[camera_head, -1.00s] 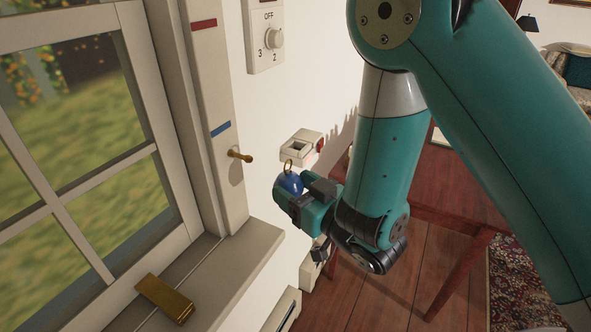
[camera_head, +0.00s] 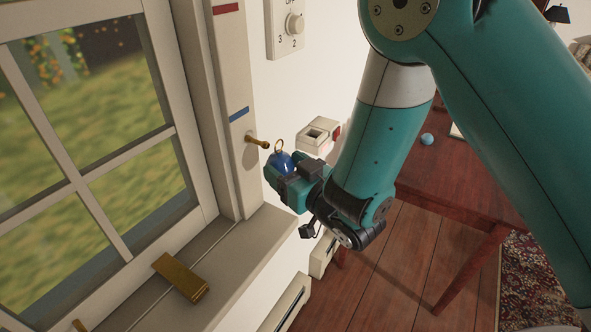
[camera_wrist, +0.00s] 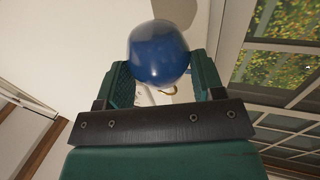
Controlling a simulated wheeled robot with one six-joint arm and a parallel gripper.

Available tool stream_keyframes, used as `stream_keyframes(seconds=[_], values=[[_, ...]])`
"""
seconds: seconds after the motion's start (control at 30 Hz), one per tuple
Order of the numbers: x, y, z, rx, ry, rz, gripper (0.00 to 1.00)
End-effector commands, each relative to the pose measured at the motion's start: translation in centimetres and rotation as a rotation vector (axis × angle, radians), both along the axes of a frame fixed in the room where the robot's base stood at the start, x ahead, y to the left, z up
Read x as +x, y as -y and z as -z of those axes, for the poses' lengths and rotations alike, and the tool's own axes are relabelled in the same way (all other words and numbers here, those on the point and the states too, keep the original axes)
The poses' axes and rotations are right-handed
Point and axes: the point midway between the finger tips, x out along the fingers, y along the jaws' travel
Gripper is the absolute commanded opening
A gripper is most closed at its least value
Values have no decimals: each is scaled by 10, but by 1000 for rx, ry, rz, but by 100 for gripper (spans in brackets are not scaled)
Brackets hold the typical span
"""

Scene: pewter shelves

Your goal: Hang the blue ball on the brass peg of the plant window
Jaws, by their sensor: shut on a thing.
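The blue ball (camera_head: 281,161) has a brass ring standing upright on its top in the head view. My gripper (camera_head: 280,170) is shut on the ball, which also shows between the fingers in the wrist view (camera_wrist: 158,52). The brass peg (camera_head: 256,142) sticks out from the pale window frame post, just below a blue stripe (camera_head: 239,114). The ring is just right of the peg's tip in the picture; I cannot tell their difference in depth. A brass curve shows under the ball in the wrist view, partly hidden.
A white wall box (camera_head: 318,134) and a dial switch (camera_head: 286,28) are on the wall right of the post. A brass block (camera_head: 181,278) lies on the window sill (camera_head: 242,257). A wooden table (camera_head: 449,172) with a small light-blue ball (camera_head: 427,139) stands behind my arm.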

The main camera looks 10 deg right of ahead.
Motion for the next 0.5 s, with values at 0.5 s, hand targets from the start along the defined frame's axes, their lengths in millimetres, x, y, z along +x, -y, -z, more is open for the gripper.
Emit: stream_keyframes(seconds=[0.5], values=[[20,-27,2,3,3,-2,37]])
